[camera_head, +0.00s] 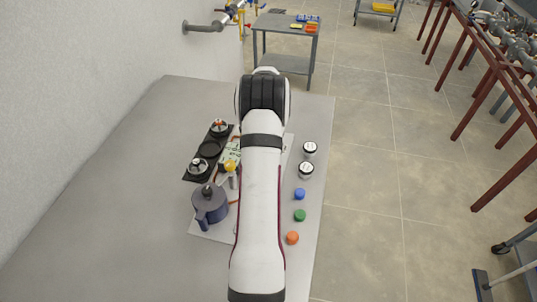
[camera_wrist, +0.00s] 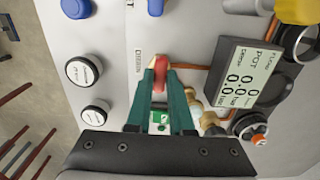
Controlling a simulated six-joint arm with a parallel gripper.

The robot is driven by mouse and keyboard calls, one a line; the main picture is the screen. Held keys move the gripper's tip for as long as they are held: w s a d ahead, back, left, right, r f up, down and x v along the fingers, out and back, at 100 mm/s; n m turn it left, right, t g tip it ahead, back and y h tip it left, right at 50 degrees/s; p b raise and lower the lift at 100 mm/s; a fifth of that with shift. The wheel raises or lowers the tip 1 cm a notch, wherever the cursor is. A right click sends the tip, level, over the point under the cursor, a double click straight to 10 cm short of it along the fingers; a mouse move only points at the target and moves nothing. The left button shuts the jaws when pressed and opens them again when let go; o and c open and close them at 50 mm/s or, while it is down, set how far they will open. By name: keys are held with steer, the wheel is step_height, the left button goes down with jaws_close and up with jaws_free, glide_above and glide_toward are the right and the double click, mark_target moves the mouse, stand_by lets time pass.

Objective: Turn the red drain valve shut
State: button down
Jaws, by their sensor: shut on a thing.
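The red drain valve (camera_wrist: 162,61) shows in the wrist view as a small red handle on the light panel, beside a copper pipe. My gripper (camera_wrist: 161,67) has its two teal fingers converging on this handle and is shut on it. The fingertips cover part of the handle, so its exact angle is hard to tell. In the head view my arm hides both the gripper and the red valve.
A display (camera_wrist: 255,75), brass fittings (camera_wrist: 196,108) and a blue handle (camera_wrist: 155,6) are close by. White-topped jars (camera_head: 306,170) and coloured caps (camera_head: 300,194) line the right side. A blue-grey pot (camera_head: 209,204) stands left. The table (camera_head: 120,200) is clear farther left.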

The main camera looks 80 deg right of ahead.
steer(key=c, duration=0.8)
jaws_free()
steer(key=shift+r, duration=0.1)
step_height(320, 180, up, 16)
